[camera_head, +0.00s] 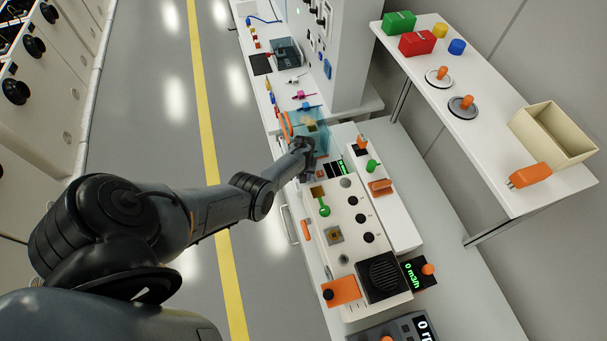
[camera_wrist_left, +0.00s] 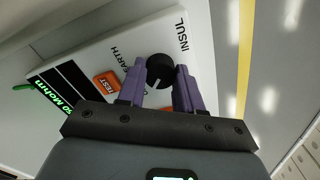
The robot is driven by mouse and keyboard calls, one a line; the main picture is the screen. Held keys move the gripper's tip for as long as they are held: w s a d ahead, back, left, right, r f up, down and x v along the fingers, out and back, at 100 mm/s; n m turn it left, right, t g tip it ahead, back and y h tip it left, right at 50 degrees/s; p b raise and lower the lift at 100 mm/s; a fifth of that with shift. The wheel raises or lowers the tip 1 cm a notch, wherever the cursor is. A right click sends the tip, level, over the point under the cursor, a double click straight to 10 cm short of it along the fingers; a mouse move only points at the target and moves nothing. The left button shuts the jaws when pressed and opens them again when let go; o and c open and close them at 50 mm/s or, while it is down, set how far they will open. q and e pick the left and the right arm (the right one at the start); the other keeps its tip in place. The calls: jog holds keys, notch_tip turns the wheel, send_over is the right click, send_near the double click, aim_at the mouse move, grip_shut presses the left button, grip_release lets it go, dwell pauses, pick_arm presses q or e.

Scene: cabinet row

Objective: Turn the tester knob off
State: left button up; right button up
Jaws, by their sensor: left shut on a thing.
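The tester is a white panel (camera_wrist_left: 100,58) in the left wrist view, with a black knob (camera_wrist_left: 160,70), the labels INSUL and EARTH, and a dark display (camera_wrist_left: 62,92) with green digits ending in Mohm. A light pointer mark shows on the knob, but which label it faces is hard to tell. My left gripper (camera_wrist_left: 160,78) has its two purple fingers closed on the knob, one on each side. In the head view my left gripper (camera_head: 306,152) is at the tester's far-left end and hides the knob. My right gripper is in neither view.
An orange TEST button (camera_wrist_left: 106,82) lies close beside the left finger. In the head view a clear bluish box (camera_head: 313,130) stands just beyond the gripper. A white console with a green lever (camera_head: 323,208) lies nearer. A shelf (camera_head: 490,140) with a cream bin (camera_head: 555,135) stands right.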

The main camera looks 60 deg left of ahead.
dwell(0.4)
pick_arm(q)
jog(key=o, duration=1)
jog(key=shift+o, duration=0.2)
notch_tip(320, 180, up, 11)
jog(key=p, duration=0.4)
jog(key=shift+s+f, duration=0.1)
jog(key=shift+f, duration=0.05)
